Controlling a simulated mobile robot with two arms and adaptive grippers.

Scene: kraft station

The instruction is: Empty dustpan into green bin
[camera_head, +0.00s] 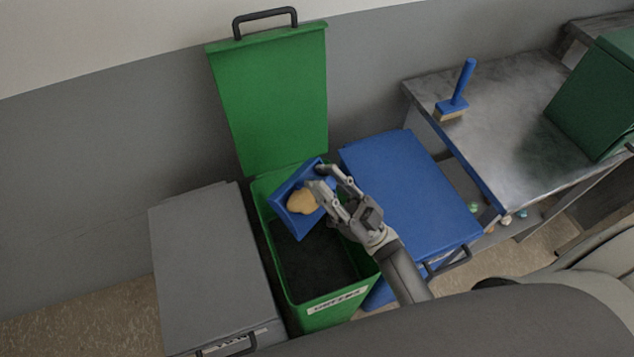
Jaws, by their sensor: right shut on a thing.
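The green bin (375,277) stands in the middle with its green lid (270,100) swung up against the wall. Its inside is dark. A blue dustpan (311,225) is tilted over the bin's opening, toward its back right. A tan, rounded lump (302,202) lies on the dustpan. My right gripper (324,186) is shut on the dustpan at its right side, and its fingers hide part of the pan. My left gripper is not in view.
A grey closed bin (205,260) stands left of the green bin, and a blue closed bin (410,190) stands right. A metal table (510,120) at right holds a blue-handled brush (456,95) and a dark green box (600,95).

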